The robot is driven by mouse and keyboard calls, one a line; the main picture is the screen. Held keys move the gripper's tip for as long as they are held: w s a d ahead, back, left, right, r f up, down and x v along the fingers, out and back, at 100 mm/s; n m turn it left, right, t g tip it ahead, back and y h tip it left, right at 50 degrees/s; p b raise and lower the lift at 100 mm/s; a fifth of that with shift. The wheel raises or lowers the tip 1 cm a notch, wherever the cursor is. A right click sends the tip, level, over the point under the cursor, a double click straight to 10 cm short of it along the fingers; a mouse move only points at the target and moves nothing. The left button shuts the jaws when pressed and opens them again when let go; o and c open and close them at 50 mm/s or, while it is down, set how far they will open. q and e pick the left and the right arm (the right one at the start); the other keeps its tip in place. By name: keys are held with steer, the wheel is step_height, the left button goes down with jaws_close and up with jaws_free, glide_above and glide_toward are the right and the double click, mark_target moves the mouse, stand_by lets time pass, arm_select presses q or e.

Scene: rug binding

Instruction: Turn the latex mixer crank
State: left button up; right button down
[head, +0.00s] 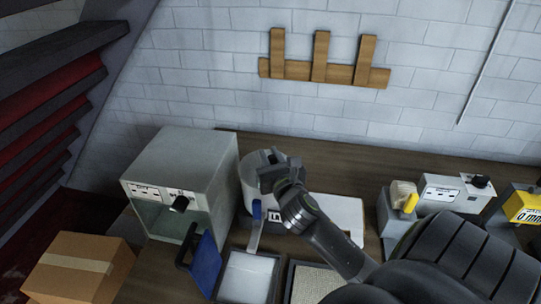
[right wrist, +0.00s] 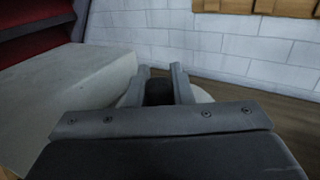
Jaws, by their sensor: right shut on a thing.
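The latex mixer (head: 249,188) is a pale grey drum on the bench, just right of a grey box-shaped machine. My right gripper (head: 270,174) reaches over it from the lower right and covers much of its top. In the right wrist view the two fingers (right wrist: 160,84) are closed on a dark rounded knob (right wrist: 159,93), which looks like the crank's grip. The pale mixer body (right wrist: 204,96) shows behind and below the fingers. The crank's arm is hidden by my gripper. My left gripper is not in view.
The grey machine (head: 190,160) stands close left of the mixer, with a blue panel (head: 206,264) in front. A blue-handled tool (head: 255,228) and shallow trays (head: 247,278) lie in front. A cardboard box (head: 80,268) sits lower left. Small devices (head: 450,190) stand at right.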

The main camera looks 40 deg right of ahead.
steer(key=c, duration=1.3)
jaws_free()
steer(key=shift+w, duration=0.1)
steer(key=shift+b+v, duration=0.3)
steer(key=shift+v, duration=8.45)
